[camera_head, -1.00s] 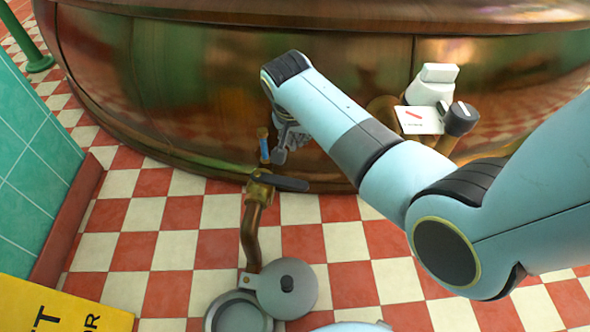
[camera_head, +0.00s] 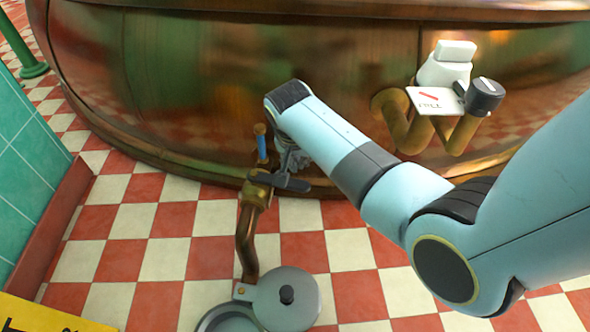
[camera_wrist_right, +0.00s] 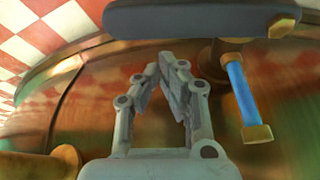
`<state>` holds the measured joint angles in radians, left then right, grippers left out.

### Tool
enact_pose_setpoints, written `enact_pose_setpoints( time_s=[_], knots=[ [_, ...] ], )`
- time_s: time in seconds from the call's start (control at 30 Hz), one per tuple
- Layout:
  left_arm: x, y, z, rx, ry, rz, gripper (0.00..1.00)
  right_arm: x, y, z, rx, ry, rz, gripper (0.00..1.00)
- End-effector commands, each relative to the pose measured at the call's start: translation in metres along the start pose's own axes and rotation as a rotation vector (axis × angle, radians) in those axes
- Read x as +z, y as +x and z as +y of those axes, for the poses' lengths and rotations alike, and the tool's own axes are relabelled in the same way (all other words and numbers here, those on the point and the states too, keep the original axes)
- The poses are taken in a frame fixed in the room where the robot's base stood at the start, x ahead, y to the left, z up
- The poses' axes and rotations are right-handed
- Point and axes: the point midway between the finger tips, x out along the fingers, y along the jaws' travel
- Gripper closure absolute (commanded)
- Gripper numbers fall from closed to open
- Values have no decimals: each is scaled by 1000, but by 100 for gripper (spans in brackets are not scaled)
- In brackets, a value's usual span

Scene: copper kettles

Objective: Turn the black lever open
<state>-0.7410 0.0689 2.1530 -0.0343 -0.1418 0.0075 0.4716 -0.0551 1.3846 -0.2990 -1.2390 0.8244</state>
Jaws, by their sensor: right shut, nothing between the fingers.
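The black lever (camera_head: 286,182) sits on top of a brass valve (camera_head: 257,190) on a copper pipe in front of the kettle. It points to the right from its pivot. In the right wrist view the lever (camera_wrist_right: 180,17) spans the top of the picture, just beyond the fingertips. My right gripper (camera_head: 291,165) is just behind the lever, partly hidden by its own wrist. In the right wrist view the gripper (camera_wrist_right: 165,62) is shut and empty. I cannot tell whether the fingertips touch the lever. My left gripper is out of view.
A blue handle (camera_head: 261,143) stands upright by the valve; it also shows in the right wrist view (camera_wrist_right: 243,92). The copper kettle (camera_head: 180,90) fills the back. A round grey lid (camera_head: 301,300) is below the pipe. A white device (camera_head: 447,68) is at right.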

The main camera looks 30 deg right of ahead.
Motion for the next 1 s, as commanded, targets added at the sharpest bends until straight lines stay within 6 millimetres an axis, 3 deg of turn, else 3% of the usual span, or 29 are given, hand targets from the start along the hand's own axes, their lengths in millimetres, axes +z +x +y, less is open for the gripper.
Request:
enact_pose_setpoints(
  time_s=[0.2, 0.53, 0.67, 1.0],
  knots=[
    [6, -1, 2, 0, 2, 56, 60, 15, -5, 0, 0, -1, 1, 100],
    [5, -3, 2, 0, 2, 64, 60, 16, -7, 0, 0, -1, 3, 100],
    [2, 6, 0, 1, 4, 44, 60, 16, -7, 0, 2, 5, 3, 100],
    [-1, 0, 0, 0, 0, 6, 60, 18, -9, 1, 21, 62, 3, 100]
  ],
)
